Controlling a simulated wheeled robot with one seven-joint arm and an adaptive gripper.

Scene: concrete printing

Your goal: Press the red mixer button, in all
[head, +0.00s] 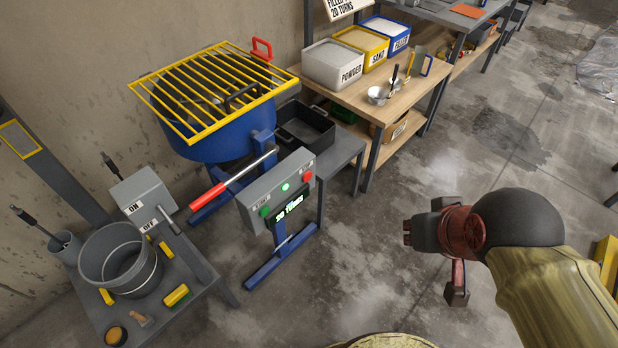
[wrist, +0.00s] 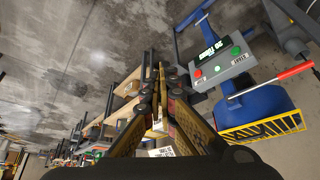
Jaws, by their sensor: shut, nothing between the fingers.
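The grey control box (head: 273,192) stands on a blue frame beside the mixer, with a lit display reading 20 TURNS. Its red button (head: 307,176) is at the right end, and a green button (head: 265,211) is at the left end. In the wrist view the red button (wrist: 197,73) lies right of the fingertips. The blue mixer (head: 215,140) carries a yellow grate. My gripper (head: 407,232) is right of the box and apart from it, over the floor. It also shows in the wrist view (wrist: 158,68), shut and empty.
A lever with a red grip (head: 208,195) sticks out left of the box. A grey table (head: 135,325) with a metal bucket (head: 120,260) stands at the left. A wooden bench (head: 375,100) holds powder, sand and filler bins. Open concrete floor lies between box and gripper.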

